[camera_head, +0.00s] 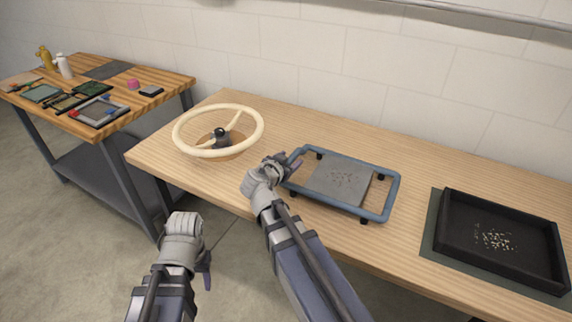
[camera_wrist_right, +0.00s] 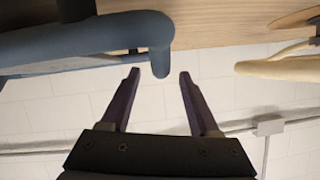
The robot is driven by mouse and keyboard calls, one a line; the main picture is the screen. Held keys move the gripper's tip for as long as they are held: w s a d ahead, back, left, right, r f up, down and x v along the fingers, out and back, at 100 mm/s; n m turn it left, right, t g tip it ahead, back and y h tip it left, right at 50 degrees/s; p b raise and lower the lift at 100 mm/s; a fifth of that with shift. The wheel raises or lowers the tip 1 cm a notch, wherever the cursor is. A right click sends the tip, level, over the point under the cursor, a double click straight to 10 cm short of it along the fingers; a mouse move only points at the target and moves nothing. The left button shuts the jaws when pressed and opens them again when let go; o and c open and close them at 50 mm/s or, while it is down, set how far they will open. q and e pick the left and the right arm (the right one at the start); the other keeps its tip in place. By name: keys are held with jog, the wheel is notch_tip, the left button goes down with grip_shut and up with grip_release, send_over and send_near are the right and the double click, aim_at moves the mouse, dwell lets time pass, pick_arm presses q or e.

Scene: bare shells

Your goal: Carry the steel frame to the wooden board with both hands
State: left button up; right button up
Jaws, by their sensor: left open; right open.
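The blue tubular frame (camera_head: 345,207), which I take as the steel frame, stands on short dark feet on the long table, around a grey speckled slab (camera_head: 338,181). A round brown wooden piece (camera_head: 236,152), perhaps the wooden board, lies under a cream ring wheel. My right gripper (camera_head: 291,163) is open at the frame's left back corner. In the right wrist view the frame's tube (camera_wrist_right: 90,38) ends just beyond the open, empty fingers (camera_wrist_right: 159,76); contact cannot be told. My left gripper (camera_head: 206,272) hangs in front of the table, away from the frame, its fingers mostly hidden.
The cream ring wheel (camera_head: 187,147) with a dark hub is left of the frame. A black tray (camera_head: 500,266) with pale bits sits on a dark mat (camera_head: 432,230) at right. A second table (camera_head: 160,80) at left holds small items. The table's back middle is clear.

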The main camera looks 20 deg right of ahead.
aim_at(294, 156)
jog(key=shift+b+x, duration=0.65)
jog(key=shift+x, duration=1.7)
grip_shut()
